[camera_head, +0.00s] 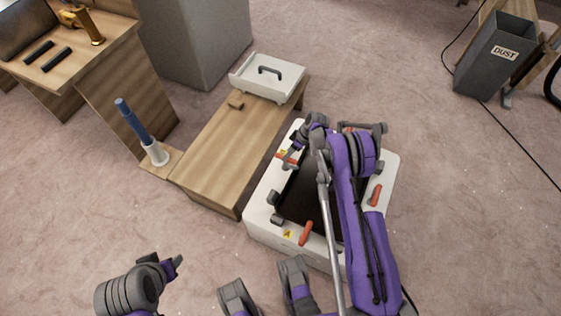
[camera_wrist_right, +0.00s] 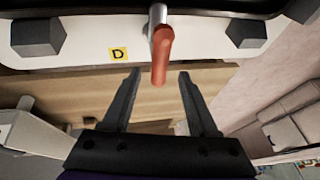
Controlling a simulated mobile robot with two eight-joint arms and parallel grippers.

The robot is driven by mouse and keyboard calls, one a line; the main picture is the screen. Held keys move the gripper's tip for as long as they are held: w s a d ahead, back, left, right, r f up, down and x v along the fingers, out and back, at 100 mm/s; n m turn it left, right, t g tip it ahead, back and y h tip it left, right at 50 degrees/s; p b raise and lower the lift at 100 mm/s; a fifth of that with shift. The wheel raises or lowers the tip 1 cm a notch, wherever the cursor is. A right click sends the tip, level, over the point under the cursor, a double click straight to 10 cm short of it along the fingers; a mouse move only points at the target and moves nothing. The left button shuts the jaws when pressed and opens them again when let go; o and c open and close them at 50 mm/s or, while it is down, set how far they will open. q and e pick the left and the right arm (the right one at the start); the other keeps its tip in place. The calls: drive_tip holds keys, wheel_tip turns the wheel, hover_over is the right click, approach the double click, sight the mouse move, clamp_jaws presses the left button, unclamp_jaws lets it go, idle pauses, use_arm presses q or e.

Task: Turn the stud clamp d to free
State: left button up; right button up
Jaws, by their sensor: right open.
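Stud clamp d has an orange handle (camera_wrist_right: 161,58) on a metal stud at the edge of a white housing, beside a yellow D label (camera_wrist_right: 118,54). In the right wrist view the handle points toward my right gripper (camera_wrist_right: 159,77). The gripper is open, and the handle's end lies between its fingertips, with a gap visible on each side. In the head view my right gripper (camera_head: 289,160) is at the far left edge of the white housing (camera_head: 258,218), partly covering clamp d (camera_head: 282,155). My left gripper (camera_head: 174,266) is at the lower left, away from the housing; its jaw opening is unclear.
Other orange clamps sit at the front (camera_head: 305,233) by an A label and at the right (camera_head: 375,195).

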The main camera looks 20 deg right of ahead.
sight(287, 162)
drive_tip(key=b+x, duration=0.1)
drive_tip(key=x, duration=0.7)
clamp_jaws()
